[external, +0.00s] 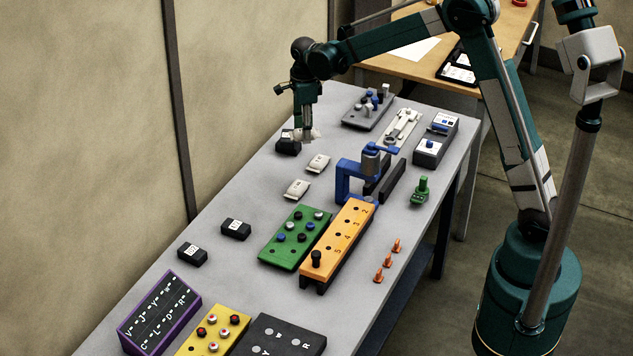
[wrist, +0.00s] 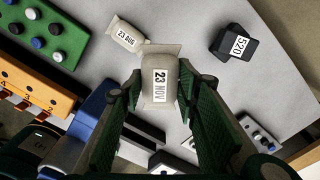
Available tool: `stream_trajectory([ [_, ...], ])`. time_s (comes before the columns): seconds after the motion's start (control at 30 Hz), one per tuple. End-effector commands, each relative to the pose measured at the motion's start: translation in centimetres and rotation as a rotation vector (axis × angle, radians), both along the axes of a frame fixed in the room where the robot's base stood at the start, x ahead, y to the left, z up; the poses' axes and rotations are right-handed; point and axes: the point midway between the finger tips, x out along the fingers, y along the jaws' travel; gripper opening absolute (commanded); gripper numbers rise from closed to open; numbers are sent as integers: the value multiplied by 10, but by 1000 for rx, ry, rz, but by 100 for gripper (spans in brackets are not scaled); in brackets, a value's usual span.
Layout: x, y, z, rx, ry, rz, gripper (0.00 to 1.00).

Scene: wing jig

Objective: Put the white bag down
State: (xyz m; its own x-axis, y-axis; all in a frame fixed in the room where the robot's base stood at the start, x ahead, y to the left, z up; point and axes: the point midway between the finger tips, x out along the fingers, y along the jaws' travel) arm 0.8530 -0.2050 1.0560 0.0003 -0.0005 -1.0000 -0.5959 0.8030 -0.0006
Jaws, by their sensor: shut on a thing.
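My gripper (external: 307,125) is over the far left part of the grey table. In the wrist view, my gripper (wrist: 160,90) is shut on a white bag (wrist: 160,78), one green finger on each side. The bag's label reads 23 with letters below it. In the external view the held white bag (external: 312,135) is small and partly hidden by the fingers. I cannot tell its exact height above the table. Another white bag (external: 318,163) lies on the table nearby, and a further white bag (external: 296,189) lies closer to the camera.
A black block (external: 288,148) stands right by my gripper; in the wrist view a black block (wrist: 238,46) is labelled 520. A blue clamp (external: 345,184), a grey pegged board (external: 367,112), a green board (external: 294,238) and an orange board (external: 338,240) also stand on the table.

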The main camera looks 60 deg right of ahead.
Motion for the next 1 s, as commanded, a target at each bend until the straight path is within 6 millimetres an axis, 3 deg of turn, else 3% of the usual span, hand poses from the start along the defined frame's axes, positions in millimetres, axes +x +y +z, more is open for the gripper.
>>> stream_trajectory([
  [0.03,2,-19,-1,0,0,-20,19],
  [0.4,1,-137,-5,0,0,-145,19],
  [0.6,-5,-192,-7,0,0,-201,19],
  [0.87,-13,-236,-9,0,0,-247,19],
  [1.0,-12,-235,-31,0,0,-245,19],
])
